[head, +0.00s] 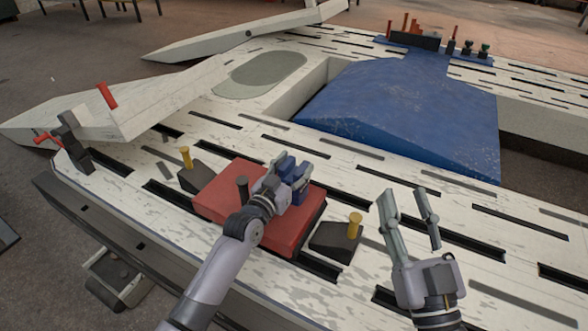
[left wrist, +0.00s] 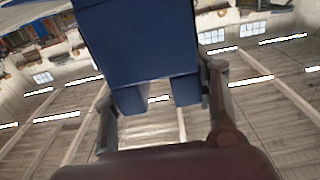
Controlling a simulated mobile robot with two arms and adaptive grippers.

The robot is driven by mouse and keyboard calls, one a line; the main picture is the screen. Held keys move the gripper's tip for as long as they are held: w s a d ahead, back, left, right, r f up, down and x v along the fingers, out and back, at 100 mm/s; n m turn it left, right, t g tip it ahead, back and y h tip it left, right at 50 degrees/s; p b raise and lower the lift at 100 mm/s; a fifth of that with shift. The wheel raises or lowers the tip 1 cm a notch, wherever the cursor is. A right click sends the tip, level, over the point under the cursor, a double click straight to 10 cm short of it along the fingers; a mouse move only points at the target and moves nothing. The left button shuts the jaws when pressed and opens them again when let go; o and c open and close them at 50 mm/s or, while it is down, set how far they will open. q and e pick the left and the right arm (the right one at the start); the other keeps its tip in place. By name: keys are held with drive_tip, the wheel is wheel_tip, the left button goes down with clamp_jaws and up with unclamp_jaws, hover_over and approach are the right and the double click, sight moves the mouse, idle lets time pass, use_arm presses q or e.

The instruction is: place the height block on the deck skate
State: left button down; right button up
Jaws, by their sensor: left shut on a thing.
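A blue block (head: 297,182), which I take as the height block, is held in my left gripper (head: 286,172). In the left wrist view the blue block (left wrist: 138,50) fills the space between the two fingers, with two prongs at its lower end. A red slab with dark sides, which I take as the deck skate (head: 218,197), lies on the white slotted deck. My left gripper and the block are over its back right part; I cannot tell whether the block touches it. The arm hides some of the slab. My right gripper (head: 407,195) is open and empty, right of the slab.
Dark wedges with yellow pins stand left (head: 195,173) and right (head: 340,236) of the slab. A large blue ramp (head: 405,115) lies behind. A dark clamp with a red handle (head: 72,142) stands at the left deck edge.

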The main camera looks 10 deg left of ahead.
sight(283, 180)
use_arm(q)
drive_tip(key=shift+r, duration=0.15)
use_arm(e)
drive_tip(key=shift+r, duration=0.15)
use_arm(q)
drive_tip(key=c, duration=0.6)
unclamp_jaws()
drive_tip(key=shift+f, duration=0.2)
drive_tip(key=shift+c, duration=0.2)
use_arm(e)
drive_tip(key=shift+s, duration=0.1)
use_arm(q)
drive_tip(key=shift+r, duration=0.1)
